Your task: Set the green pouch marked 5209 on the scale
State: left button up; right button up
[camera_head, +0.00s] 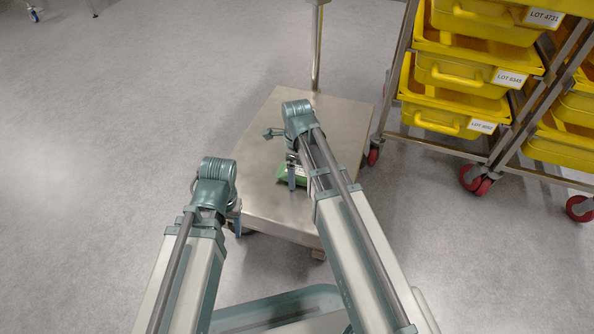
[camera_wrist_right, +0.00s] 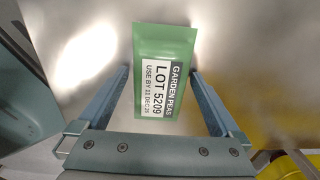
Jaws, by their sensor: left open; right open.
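The green pouch (camera_wrist_right: 165,45) lies flat on the bare steel platform in the right wrist view. Its white label reads GARDEN PEAS, LOT 5209. In the head view a green part of the pouch (camera_head: 282,178) shows beside my right arm, which hides the rest. The steel platform (camera_head: 262,202), with a post at its back, looks like the scale. My right gripper (camera_wrist_right: 160,75) is open above the platform, with its fingers on either side of the pouch and not closed on it. My left gripper (camera_head: 238,218) is open and empty at the platform's left front edge.
A rack of yellow bins (camera_head: 462,73) with lot labels stands at the right on red casters. The post (camera_head: 316,50) rises from the platform's back edge.

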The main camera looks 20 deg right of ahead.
aim_at(297, 170)
notch_tip(297, 170, up, 12)
jog(key=p, duration=1.2)
jog(key=s+a+n, duration=0.5)
jog(key=s+n, duration=0.2)
jog(key=n, duration=0.7)
jog(key=s+a+n+h, duration=0.1)
jog(key=s+a+n, duration=0.4)
jog(key=n, duration=0.9)
jog(key=shift+s+a+r+n, duration=0.2)
jog(key=shift+s+a+n, duration=0.2)
jog(key=shift+s, duration=0.8)
notch_tip(297, 170, up, 42)
jog(key=p, duration=4.2)
jog(key=shift+r+p, duration=0.15)
jog(key=shift+p, duration=0.15)
